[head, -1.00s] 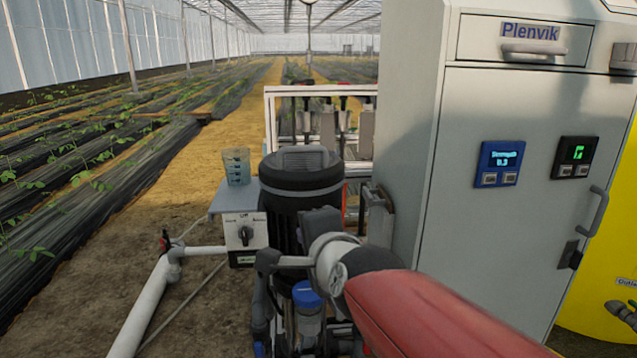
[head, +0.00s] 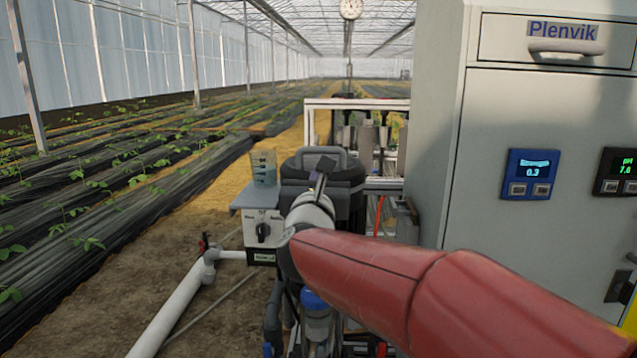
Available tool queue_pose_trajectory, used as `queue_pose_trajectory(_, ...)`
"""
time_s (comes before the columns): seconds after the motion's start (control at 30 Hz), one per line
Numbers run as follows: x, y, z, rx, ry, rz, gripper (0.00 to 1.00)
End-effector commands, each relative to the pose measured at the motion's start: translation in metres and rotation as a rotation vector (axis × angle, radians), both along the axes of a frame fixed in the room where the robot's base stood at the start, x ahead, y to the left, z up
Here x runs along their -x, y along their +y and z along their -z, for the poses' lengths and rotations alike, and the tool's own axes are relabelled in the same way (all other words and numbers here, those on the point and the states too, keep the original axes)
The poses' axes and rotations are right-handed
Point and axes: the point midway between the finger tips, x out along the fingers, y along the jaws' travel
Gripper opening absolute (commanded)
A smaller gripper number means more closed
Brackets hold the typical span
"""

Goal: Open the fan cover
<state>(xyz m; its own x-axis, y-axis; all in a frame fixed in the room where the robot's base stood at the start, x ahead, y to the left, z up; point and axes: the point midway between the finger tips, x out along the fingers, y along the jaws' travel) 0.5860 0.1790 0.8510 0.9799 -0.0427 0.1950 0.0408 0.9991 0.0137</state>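A black motor housing (head: 350,200) stands left of the grey cabinet. A grey squarish piece on its top (head: 322,154) looks like the fan cover. Whether that piece lies flat or is tilted is hard to tell from this low angle. My red arm reaches in from the lower right. My gripper (head: 319,180) is in front of the motor's upper part, just below the grey piece in the picture. It is small and seen from behind, so its fingers, their opening and any contact with the cover cannot be made out.
A grey control box (head: 257,226) with a shelf and a beaker (head: 264,167) stands left of the motor. The cabinet (head: 560,265) closes off the right side. A white pipe (head: 175,312) runs along the ground at lower left. A blue-capped canister (head: 315,300) sits below my arm.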

Motion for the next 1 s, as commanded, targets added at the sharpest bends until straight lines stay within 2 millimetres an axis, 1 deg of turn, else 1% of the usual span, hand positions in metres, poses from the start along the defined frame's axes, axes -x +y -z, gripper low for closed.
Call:
queue_pose_trajectory(0.03, -0.010, -0.001, -0.003, 0.001, 0.001, 0.001, 0.00)
queue_pose_trajectory(0.1, -0.020, -0.002, -0.005, 0.001, 0.001, 0.001, 0.00)
queue_pose_trajectory(0.2, -0.031, -0.001, -0.007, 0.001, 0.001, 0.000, 0.00)
queue_pose_trajectory(0.3, -0.037, -0.002, -0.008, 0.002, 0.000, -0.002, 0.00)
queue_pose_trajectory(0.43, -0.040, -0.002, -0.008, 0.002, 0.000, -0.002, 0.00)
queue_pose_trajectory(0.77, -0.040, -0.002, -0.010, 0.002, 0.003, -0.001, 0.00)
queue_pose_trajectory(0.87, -0.041, -0.002, -0.015, -0.001, 0.017, 0.000, 0.00)
queue_pose_trajectory(1.0, -0.043, -0.002, -0.029, -0.003, 0.063, -0.001, 0.00)
